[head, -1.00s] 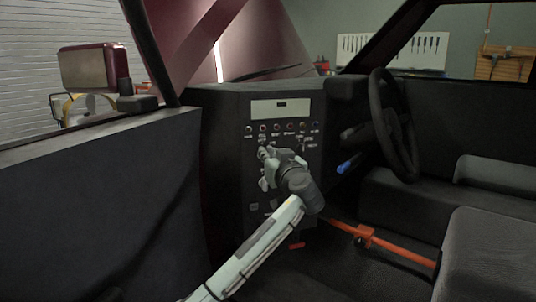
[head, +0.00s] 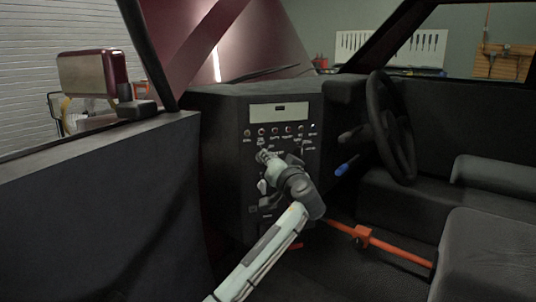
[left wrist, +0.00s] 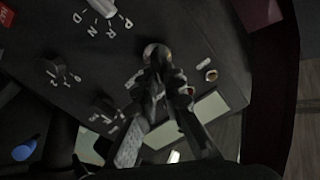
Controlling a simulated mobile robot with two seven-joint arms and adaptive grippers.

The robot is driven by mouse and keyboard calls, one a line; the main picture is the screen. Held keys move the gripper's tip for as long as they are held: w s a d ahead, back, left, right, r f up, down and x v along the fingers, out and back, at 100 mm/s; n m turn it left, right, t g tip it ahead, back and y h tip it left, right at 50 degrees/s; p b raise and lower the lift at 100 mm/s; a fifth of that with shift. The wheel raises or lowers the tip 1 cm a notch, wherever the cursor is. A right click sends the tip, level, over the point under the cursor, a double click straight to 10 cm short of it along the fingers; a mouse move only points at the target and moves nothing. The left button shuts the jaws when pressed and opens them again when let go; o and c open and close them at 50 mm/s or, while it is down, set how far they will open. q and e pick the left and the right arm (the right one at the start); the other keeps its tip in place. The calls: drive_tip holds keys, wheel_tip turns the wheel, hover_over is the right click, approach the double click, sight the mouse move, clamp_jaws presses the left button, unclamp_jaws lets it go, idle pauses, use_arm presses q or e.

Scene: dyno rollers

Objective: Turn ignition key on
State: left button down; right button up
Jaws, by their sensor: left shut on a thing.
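The dark control panel (head: 232,190) stands in the vehicle's dash, with a row of small switches near its top. My left gripper (head: 264,156) reaches its upper part, just below the switch row. In the left wrist view, the gripper (left wrist: 158,72) has its fingertips close together at a round, metallic-looking ignition fitting (left wrist: 153,50) on the panel. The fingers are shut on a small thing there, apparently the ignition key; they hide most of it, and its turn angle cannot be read. My right gripper is not in view.
The steering wheel (head: 388,125), a blue-ended stalk (head: 347,166) and an orange bar (head: 395,247) are to the right. The door (head: 95,210) is at left.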

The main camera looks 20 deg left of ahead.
use_arm(q)
drive_tip(key=shift+d+f+m+p, duration=0.15)
drive_tip(key=shift+m+p, duration=0.45)
drive_tip(key=shift+m, duration=1)
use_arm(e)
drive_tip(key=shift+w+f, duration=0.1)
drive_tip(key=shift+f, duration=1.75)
use_arm(q)
drive_tip(key=c, duration=1.6)
unclamp_jaws()
drive_tip(key=shift+c, duration=0.2)
drive_tip(key=v, duration=1.2)
